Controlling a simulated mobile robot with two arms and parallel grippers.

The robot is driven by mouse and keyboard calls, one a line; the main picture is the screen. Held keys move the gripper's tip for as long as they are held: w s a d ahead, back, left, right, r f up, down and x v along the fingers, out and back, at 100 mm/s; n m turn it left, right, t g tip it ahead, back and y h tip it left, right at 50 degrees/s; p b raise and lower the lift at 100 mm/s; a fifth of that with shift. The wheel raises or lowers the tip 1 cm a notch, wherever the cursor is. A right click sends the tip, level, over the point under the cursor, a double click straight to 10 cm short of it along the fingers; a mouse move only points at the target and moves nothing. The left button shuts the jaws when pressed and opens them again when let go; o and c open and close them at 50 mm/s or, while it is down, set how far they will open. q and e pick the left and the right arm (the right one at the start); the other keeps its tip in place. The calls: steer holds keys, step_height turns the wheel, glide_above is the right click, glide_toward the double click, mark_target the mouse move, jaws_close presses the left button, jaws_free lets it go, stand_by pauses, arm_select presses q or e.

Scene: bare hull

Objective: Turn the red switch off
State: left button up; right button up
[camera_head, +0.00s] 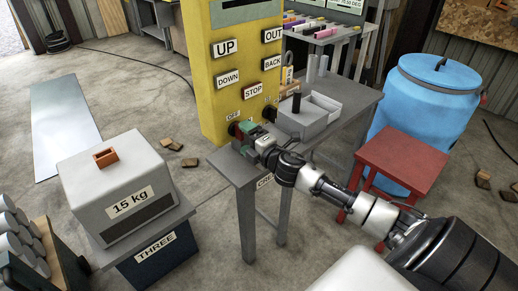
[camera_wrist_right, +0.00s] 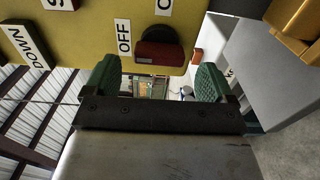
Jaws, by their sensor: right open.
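The red switch (camera_wrist_right: 158,55) shows in the right wrist view as a red block on a round black base, on a yellow panel (camera_wrist_right: 85,35). The OFF label (camera_wrist_right: 124,36) is beside it on the left; another label, cut off by the top edge, is at its upper right. My right gripper (camera_wrist_right: 158,79) is open, with one green finger to each side below the switch and nothing between them. In the head view the right gripper (camera_head: 248,134) is at the lower front of the yellow control box (camera_head: 222,85) and largely hides the switch. My left gripper is out of view.
A grey table (camera_head: 232,165) with a grey tray (camera_head: 325,105) stands beside the control box, under my right arm. A red stool (camera_head: 402,158) and a blue barrel (camera_head: 425,100) stand right. A 15 kg block (camera_head: 110,170) sits on a dark THREE box (camera_head: 165,262) at left.

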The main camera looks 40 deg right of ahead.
steer(key=s+b, duration=0.1)
steer(key=s, duration=0.6)
steer(key=shift+d, duration=0.25)
steer(key=s+d+f+m+g+h, duration=0.1)
steer(key=s+d+f+m+g, duration=0.15)
steer(key=f, duration=0.75)
steer(key=s+d+f+m+g+h, duration=0.15)
steer(key=f+m, duration=0.25)
steer(key=f, duration=0.6)
steer(key=s+a+f+m+g, duration=0.1)
steer(key=s+f+m+g, duration=0.1)
steer(key=s+f, duration=0.45)
steer(key=s+f+m+g, duration=0.2)
steer(key=s+f+g, duration=0.1)
steer(key=f, duration=0.7)
steer(key=s+a+f+m+g, duration=0.2)
steer(key=s+a+f, duration=0.3)
steer(key=s, duration=0.5)
steer(key=s+a+f+m+g+y, duration=0.1)
steer(key=s+a+f+m+g, duration=0.1)
steer(key=s+a+f, duration=0.4)
steer(key=s+a+f+m+g, duration=0.2)
steer(key=s+a+f+g, duration=0.2)
steer(key=s, duration=1)
step_height(320, 180, down, 5)
steer(key=shift+a+r, duration=0.2)
steer(key=shift+a, duration=1.05)
